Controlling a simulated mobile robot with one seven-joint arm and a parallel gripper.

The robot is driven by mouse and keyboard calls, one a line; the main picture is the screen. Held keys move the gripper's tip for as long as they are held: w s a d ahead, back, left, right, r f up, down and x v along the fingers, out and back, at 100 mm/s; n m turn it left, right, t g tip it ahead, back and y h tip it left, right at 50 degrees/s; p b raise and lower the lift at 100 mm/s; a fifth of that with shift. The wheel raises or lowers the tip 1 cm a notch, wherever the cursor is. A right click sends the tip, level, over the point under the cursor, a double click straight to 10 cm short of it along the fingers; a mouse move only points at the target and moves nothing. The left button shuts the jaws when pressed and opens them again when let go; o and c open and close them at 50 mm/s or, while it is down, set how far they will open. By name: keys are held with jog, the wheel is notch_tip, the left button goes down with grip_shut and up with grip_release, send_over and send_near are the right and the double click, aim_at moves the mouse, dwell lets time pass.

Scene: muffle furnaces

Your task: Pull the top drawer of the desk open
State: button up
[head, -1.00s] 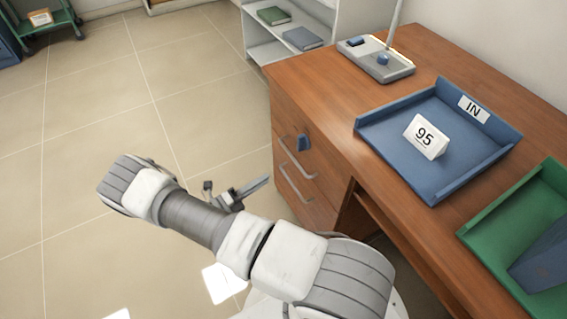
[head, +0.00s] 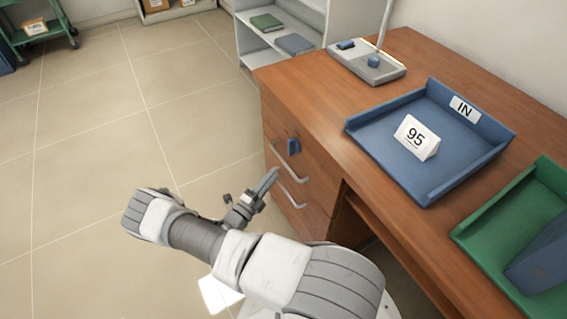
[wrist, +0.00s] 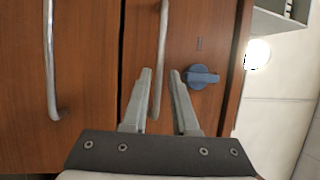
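The wooden desk (head: 340,120) has a drawer column on its left end. The top drawer (head: 270,120) appears closed; its front also shows in the wrist view (wrist: 190,30). Its silver bar handle (head: 285,163) shows in the wrist view (wrist: 163,45) as an upright bar. A blue knob (wrist: 203,77) sits on the drawer front beside the handle. My gripper (wrist: 161,72) is open, with its two fingers on either side of the handle in the wrist picture. I cannot tell whether the fingertips reach around the bar. In the head view my gripper (head: 270,180) is near the drawer fronts.
A lower drawer handle (wrist: 50,65) lies left in the wrist view. A shelf (head: 255,45) stands behind.

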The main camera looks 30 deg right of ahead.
aim_at(284, 161)
jog(key=x, duration=0.7)
grip_shut()
jog(key=shift+a, duration=0.1)
dwell(1.2)
